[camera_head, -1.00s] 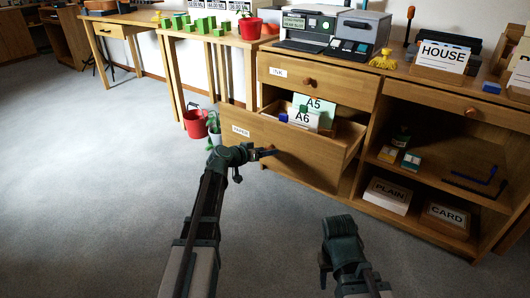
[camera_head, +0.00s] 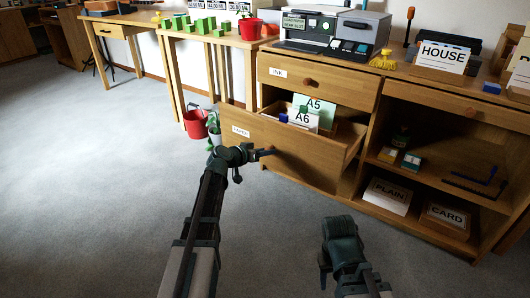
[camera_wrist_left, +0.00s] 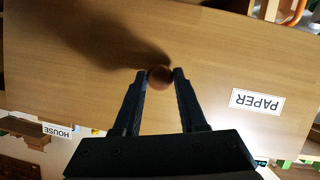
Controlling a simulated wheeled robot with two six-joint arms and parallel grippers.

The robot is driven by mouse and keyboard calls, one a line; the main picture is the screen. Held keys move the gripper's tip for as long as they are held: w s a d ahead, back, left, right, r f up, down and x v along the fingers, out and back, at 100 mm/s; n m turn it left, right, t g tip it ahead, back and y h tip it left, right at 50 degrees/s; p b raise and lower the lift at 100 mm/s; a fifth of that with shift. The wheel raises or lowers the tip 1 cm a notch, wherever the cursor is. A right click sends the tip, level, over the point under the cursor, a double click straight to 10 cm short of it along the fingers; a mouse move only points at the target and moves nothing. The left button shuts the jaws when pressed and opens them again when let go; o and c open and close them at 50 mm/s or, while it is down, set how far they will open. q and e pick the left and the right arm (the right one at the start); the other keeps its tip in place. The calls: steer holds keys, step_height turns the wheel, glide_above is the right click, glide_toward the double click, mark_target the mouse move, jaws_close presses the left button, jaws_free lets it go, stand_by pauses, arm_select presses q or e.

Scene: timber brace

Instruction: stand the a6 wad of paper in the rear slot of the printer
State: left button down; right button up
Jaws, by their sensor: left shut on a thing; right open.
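The A6 wad of paper (camera_head: 303,121) stands inside the open paper drawer, in front of the A5 wad (camera_head: 316,108). The paper drawer (camera_head: 297,152) is pulled out, with its PAPER label also in the left wrist view (camera_wrist_left: 257,102). My left gripper (camera_head: 268,152) is at the drawer front. In the left wrist view it (camera_wrist_left: 160,76) is shut on the round wooden drawer knob (camera_wrist_left: 160,78). The printer (camera_head: 310,27) stands on top of the cabinet, with a rear slot label on it. My right gripper (camera_head: 325,277) is low over the floor, away from everything, open.
The ink drawer (camera_head: 338,89) above is shut. Boxes marked PLAIN (camera_head: 387,196) and CARD (camera_head: 446,217) sit on the low right shelf. A red bucket (camera_head: 195,124) stands left of the drawer. The floor in front is clear.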

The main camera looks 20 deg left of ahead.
arm_select(q)
steer(key=shift+s, duration=0.1)
stand_by(0.6)
steer(key=s, duration=0.1)
steer(key=s+a, duration=0.1)
steer(key=s, duration=0.1)
steer(key=shift+a, duration=0.1)
steer(key=shift+c, duration=2.3)
jaws_free()
steer(key=p+v, duration=0.5)
steer(key=v, duration=0.8)
steer(key=shift+s, duration=0.3)
steer(key=shift+a+r, duration=0.1)
steer(key=shift+a, duration=0.05)
